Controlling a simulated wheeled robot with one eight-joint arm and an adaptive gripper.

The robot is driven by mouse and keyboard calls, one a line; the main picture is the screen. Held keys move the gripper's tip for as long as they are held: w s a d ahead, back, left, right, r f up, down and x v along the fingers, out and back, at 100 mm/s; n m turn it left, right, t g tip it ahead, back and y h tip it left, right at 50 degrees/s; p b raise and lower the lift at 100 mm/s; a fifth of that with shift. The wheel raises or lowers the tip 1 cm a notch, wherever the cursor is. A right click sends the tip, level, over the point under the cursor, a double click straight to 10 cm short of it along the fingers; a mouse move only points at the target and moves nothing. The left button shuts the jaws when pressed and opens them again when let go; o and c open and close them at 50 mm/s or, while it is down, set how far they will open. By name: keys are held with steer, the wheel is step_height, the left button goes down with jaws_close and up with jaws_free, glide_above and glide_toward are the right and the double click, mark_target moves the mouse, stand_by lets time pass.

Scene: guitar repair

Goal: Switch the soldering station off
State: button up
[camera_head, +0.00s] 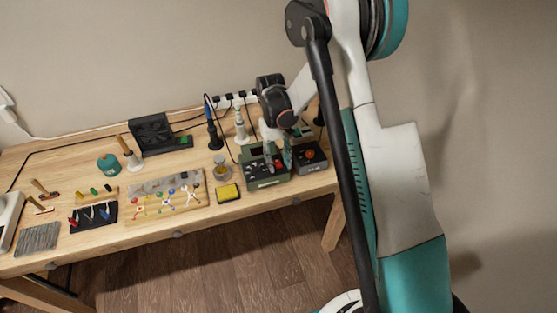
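A green box-shaped unit (262,184) with dark front controls stands near the right end of the workbench; a darker box (313,167) with an orange-red knob stands just right of it. I cannot tell for sure which is the soldering station; switch markings are too small to read. My gripper (278,158) reaches down over the green unit from behind and above, its two fingers apart with nothing visible between them. It hides part of the unit's top and front. Whether the fingertips touch it is unclear.
The workbench (150,222) has a yellow sponge tray (228,193), a glass jar (221,168), upright iron-like tools in stands (215,138), a black fan box (152,133) and a board with coloured parts (166,196). A power strip (232,99) lies against the wall. Cables run behind.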

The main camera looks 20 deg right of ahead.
steer(key=v, duration=1.2)
stand_by(0.5)
step_height(320, 180, up, 10)
steer(key=t, duration=0.3)
glide_above(275, 160)
steer(key=s, duration=0.5)
steer(key=s+r+t, duration=0.2)
steer(key=s+t, duration=0.1)
steer(key=s, duration=0.7)
steer(key=s+r+t, duration=0.2)
steer(key=s+t, duration=0.2)
steer(key=s, duration=0.6)
steer(key=shift+s+d+r+t, duration=0.2)
steer(key=shift+r+t, duration=0.1)
steer(key=shift+r, duration=0.1)
